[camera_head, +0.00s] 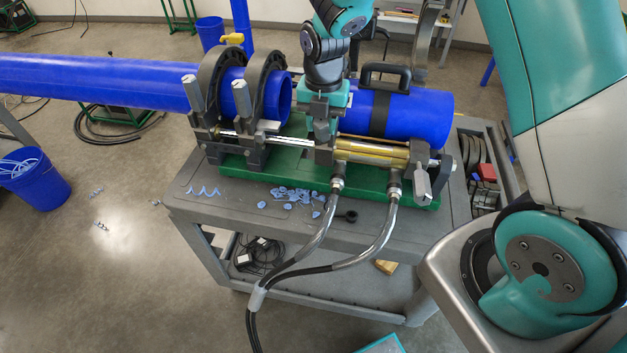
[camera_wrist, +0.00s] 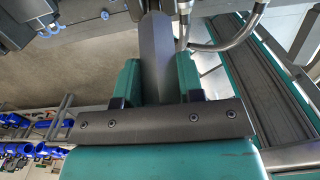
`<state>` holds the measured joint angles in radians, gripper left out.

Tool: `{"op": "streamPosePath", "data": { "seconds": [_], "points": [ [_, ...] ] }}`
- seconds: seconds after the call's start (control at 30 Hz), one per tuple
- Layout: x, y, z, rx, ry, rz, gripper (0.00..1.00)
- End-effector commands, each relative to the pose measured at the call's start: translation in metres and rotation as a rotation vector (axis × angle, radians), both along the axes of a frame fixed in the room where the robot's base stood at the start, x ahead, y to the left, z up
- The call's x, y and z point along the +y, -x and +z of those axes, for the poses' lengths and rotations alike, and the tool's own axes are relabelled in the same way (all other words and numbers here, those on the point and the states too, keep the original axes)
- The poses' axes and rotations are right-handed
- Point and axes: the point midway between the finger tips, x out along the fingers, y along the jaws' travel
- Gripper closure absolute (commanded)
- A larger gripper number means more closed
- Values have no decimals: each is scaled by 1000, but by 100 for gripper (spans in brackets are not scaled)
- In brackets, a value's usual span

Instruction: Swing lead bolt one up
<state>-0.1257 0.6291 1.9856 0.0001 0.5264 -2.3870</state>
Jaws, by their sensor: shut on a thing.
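My gripper (camera_head: 325,108) is at the clamps in the middle of the cart in the head view, in front of the gap between the two blue pipes. In the wrist view my gripper (camera_wrist: 156,82) has its two teal fingers on either side of a grey bar-like bolt (camera_wrist: 156,45), shut on it. In the head view my gripper and arm hide most of this bolt. Other silver swing bolts show on the left clamps, one at the far left (camera_head: 191,92) and one beside it (camera_head: 242,98), both standing roughly upright. Another bolt (camera_head: 422,184) hangs down at the right.
The long blue pipe (camera_head: 90,78) passes through the left clamp rings (camera_head: 212,75). The right blue pipe (camera_head: 425,115) lies beyond my gripper, with a black-handled tool on it. Hoses (camera_head: 320,235) hang over the cart's front edge. Blue shavings (camera_head: 290,195) lie on the cart top (camera_head: 235,208).

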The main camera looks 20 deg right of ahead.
Motion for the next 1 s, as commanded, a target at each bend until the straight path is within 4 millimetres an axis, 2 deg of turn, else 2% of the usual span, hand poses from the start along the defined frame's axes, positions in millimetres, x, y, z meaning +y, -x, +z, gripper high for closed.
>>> {"op": "streamPosePath", "data": {
  "seconds": [0.27,0.6,1.0],
  "points": [
    [-1,-3,2,-3,0,0,74],
    [-13,-19,9,-4,0,-1,74],
    [-16,-23,10,-2,0,0,74]
  ]
}}
